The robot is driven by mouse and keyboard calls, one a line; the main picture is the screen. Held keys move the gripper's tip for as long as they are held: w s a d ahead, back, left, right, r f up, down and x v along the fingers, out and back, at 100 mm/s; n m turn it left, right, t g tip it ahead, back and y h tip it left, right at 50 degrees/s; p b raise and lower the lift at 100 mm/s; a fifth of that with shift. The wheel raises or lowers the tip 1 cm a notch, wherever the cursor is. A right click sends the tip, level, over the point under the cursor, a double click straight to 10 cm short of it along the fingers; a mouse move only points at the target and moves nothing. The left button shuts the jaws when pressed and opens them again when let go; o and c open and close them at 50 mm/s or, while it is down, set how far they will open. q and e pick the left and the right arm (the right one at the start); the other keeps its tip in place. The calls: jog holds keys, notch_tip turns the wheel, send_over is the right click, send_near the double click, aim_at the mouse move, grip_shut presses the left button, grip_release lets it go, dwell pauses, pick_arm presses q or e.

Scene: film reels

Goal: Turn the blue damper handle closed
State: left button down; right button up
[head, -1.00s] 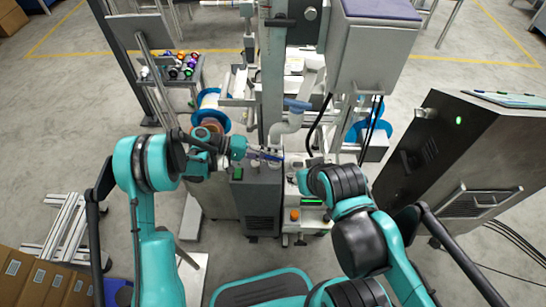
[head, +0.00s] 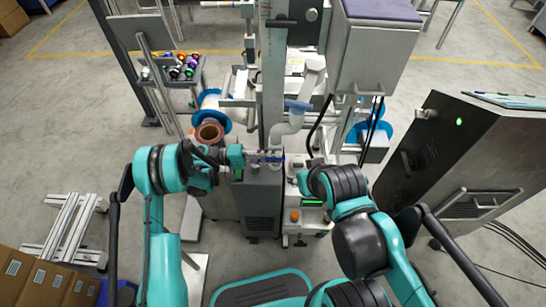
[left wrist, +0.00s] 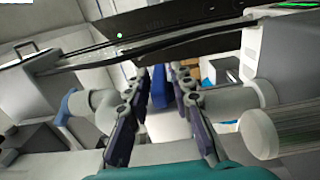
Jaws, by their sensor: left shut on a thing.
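My left gripper (head: 268,157) reaches in beside the lower end of the white bent pipe (head: 289,125). Another blue handle-like piece (head: 297,104) sits higher on the white pipe. My right arm ends near the white machine; its gripper (head: 298,180) is mostly hidden behind its wrist, so its fingers cannot be made out.
A dark cabinet (head: 455,165) stands at the right. Blue-rimmed reels (head: 214,110) sit behind my left arm. A white machine (head: 318,215) with a green display is below. Boxes (head: 40,280) lie at lower left.

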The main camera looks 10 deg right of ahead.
pick_arm(q)
jog(key=c, duration=1.5)
grip_release()
jog(key=shift+c, duration=0.2)
jog(key=v, duration=1.2)
